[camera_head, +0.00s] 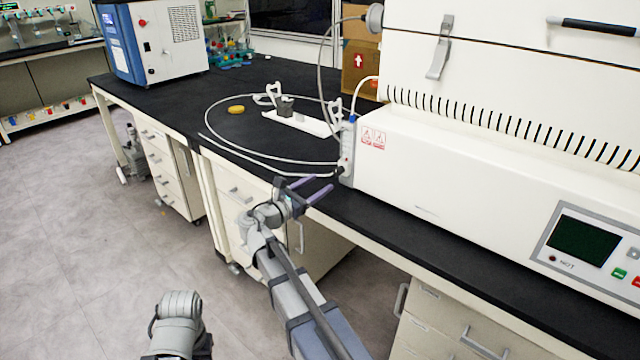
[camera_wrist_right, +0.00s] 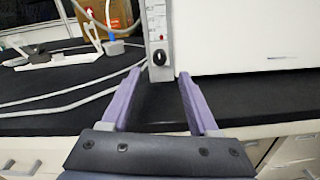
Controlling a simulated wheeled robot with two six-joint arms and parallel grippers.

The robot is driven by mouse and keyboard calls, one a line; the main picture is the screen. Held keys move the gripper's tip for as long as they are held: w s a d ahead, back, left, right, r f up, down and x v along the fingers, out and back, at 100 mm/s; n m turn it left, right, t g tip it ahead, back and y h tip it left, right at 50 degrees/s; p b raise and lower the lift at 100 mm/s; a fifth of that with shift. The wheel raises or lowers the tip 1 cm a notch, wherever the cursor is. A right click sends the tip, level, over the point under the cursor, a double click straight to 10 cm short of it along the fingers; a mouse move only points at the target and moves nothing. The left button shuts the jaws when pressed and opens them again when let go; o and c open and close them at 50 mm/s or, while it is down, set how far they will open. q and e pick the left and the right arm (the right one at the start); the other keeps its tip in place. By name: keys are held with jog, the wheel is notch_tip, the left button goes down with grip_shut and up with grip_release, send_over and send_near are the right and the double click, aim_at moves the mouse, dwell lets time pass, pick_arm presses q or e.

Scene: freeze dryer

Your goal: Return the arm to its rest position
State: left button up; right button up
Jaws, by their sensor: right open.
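My right gripper (camera_head: 322,182) is open, with its two purple fingers apart and nothing between them. It is held out at the front edge of the black bench, just left of the big white freeze dryer (camera_head: 440,170). In the right wrist view the open fingers (camera_wrist_right: 160,75) point at the lower left corner of the machine, where a grey side panel with a black knob (camera_wrist_right: 160,57) shows. My right arm reaches up from the bottom of the head view. A grey joint of mine shows at the bottom left; my left gripper is not in view.
On the black bench (camera_head: 190,109) lie a yellow disc (camera_head: 236,109), a looped white tube, and a white tray (camera_head: 303,122) with a dark block and white clamps. A blue and white machine (camera_head: 150,40) stands at the back left. The floor (camera_head: 80,250) at left is clear.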

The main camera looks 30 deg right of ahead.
dwell(0.3)
jog(key=s+a+m+g+y+p, duration=0.7)
jog(key=s+a+m+y+p, duration=0.8)
jog(key=s+a+p, duration=0.7)
jog(key=s+a+m, duration=0.1)
jog(key=s+a, duration=0.1)
jog(key=a, duration=0.4)
jog(key=shift+s+a+r+m, duration=0.2)
jog(key=shift+a+r+m, duration=0.05)
jog(key=shift+a+m, duration=0.1)
